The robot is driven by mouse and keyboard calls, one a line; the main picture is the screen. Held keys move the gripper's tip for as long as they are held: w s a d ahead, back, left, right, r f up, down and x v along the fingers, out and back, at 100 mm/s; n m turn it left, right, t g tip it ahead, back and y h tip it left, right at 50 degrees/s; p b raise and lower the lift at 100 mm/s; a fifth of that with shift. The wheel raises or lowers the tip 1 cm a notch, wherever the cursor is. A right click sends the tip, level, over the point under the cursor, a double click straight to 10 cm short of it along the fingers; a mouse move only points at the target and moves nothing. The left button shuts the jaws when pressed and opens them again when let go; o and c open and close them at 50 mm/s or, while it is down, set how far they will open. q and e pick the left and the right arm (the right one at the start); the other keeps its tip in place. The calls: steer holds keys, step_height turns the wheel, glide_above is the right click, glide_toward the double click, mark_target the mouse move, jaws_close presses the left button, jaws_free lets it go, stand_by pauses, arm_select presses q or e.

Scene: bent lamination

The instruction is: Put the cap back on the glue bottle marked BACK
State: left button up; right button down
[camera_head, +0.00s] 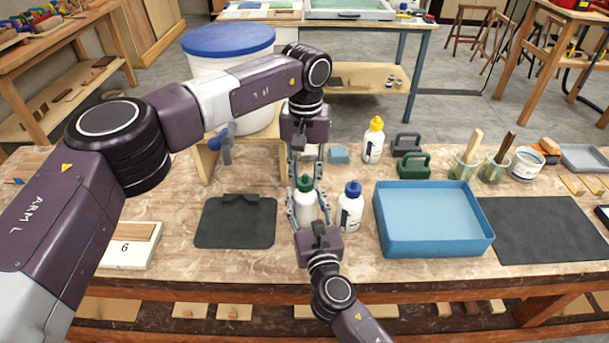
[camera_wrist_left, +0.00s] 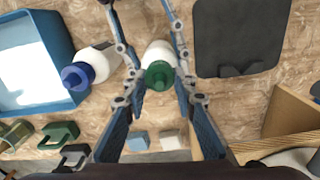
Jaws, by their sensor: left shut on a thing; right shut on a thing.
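A white glue bottle (camera_head: 305,208) stands upright on the bench, with a green cap (camera_head: 305,183) at its top. My right gripper (camera_head: 306,214) comes from the front and is shut on the bottle's body. My left gripper (camera_head: 305,178) points down from above and is shut on the green cap. In the left wrist view the green cap (camera_wrist_left: 158,75) lies between the left fingertips (camera_wrist_left: 160,84), over the white bottle (camera_wrist_left: 160,51). I cannot tell whether the cap is seated or just above the neck. No BACK marking is readable; the fingers hide part of the bottle.
A blue-capped bottle (camera_head: 350,207) stands close to the right, beside a blue tray (camera_head: 435,248). A yellow-capped bottle (camera_head: 374,140) stands behind. A dark mat (camera_head: 235,222) lies left, and a big white tub (camera_head: 230,68) with a blue lid stands behind it.

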arm_select(q)
steer(key=m, duration=0.4)
steer(key=o, duration=0.7)
steer(key=shift+d, duration=0.1)
steer(key=shift+r, duration=2.3)
steer(key=shift+c, duration=0.5)
